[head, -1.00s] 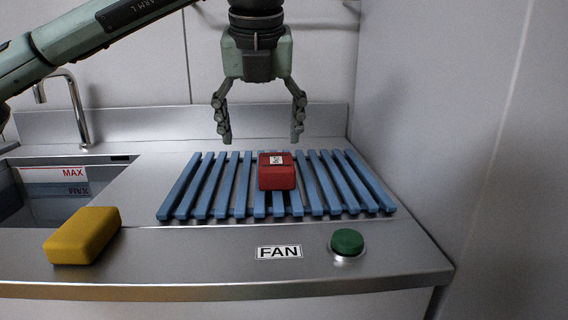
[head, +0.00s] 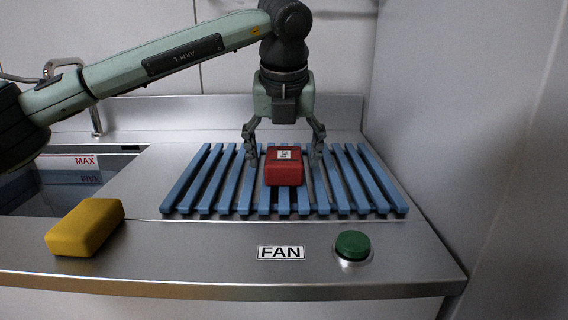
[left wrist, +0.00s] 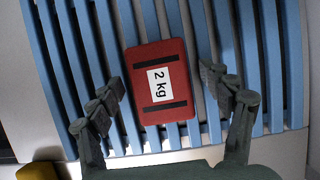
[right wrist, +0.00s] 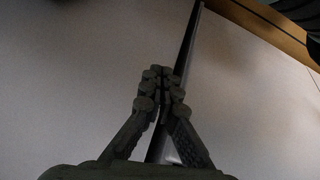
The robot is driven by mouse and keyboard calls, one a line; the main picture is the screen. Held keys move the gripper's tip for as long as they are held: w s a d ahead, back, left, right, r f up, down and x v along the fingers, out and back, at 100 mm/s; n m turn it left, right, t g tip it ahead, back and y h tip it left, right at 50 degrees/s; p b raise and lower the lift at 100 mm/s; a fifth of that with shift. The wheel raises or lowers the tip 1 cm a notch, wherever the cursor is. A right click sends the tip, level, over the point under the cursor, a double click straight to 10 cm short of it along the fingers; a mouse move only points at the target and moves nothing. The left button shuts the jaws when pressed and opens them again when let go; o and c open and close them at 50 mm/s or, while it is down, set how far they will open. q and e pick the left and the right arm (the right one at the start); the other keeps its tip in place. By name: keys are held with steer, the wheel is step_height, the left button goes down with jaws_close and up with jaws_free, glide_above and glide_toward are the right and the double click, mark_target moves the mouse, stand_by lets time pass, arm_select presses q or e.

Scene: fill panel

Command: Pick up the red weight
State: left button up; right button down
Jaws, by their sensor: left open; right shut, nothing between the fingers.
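The red weight (head: 284,172) is a small block resting on the blue slatted rack in the head view. My left gripper (head: 284,158) is open, pointing down, with one finger on each side of the weight. In the left wrist view the left gripper (left wrist: 168,88) has visible gaps between its fingers and the weight. My right gripper (right wrist: 160,75) shows only in the right wrist view, shut and empty, away from the weight.
The blue slatted rack (head: 203,190) lies on the steel counter (head: 200,240). A yellow sponge-like block (head: 85,228) sits at left beside the sink (head: 75,180). A green button (head: 352,245) and a FAN label (head: 281,253) are at the front. A wall (head: 460,130) stands at right.

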arm_select(q)
steer(key=shift+f+b, duration=0.25)
steer(key=shift+b, duration=0.25)
stand_by(0.5)
steer(key=shift+c, duration=0.4)
jaws_close()
steer(key=shift+w+r, duration=0.1)
steer(key=shift+r, duration=0.15)
